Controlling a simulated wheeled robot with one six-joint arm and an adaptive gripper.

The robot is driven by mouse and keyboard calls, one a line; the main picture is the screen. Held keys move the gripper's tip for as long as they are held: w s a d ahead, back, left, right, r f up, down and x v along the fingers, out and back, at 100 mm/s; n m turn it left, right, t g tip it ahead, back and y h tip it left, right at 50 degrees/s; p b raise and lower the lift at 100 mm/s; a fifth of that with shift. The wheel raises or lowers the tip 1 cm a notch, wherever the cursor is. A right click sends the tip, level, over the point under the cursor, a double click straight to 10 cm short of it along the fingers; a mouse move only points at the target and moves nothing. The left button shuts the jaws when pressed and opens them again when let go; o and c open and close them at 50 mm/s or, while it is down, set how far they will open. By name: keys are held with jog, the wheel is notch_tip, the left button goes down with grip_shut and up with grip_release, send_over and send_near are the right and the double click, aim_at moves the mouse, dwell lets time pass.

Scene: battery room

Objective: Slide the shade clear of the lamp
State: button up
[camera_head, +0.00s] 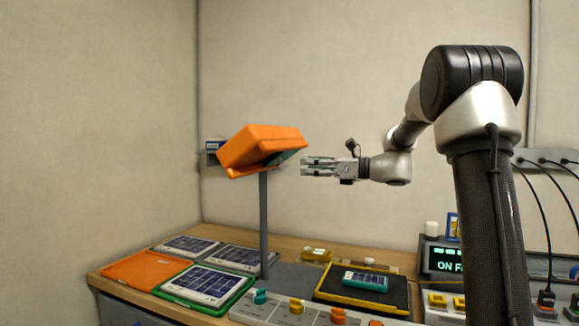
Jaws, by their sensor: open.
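An orange shade (256,148) sits tilted at the top of a thin grey post (264,225). A darker greenish part (282,158) shows under the shade's right side; I take it to be part of the lamp, but most of it is hidden by the shade. My gripper (305,167) is just right of the shade, pointing left at it, with its fingers apart and nothing between them. It appears close to the shade's lower right edge, with a small gap in the picture. I cannot tell the depth between them.
The bench holds an orange panel (143,269), a green-framed panel (206,287) and other dark panels at left. A black tray with yellow edging (337,298) holds a teal device (366,280). A display box (443,258) stands at right. The air around the shade looks free.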

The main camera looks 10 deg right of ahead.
aim_at(287, 165)
jog(key=x, duration=0.7)
jog(key=shift+a, duration=0.1)
grip_shut()
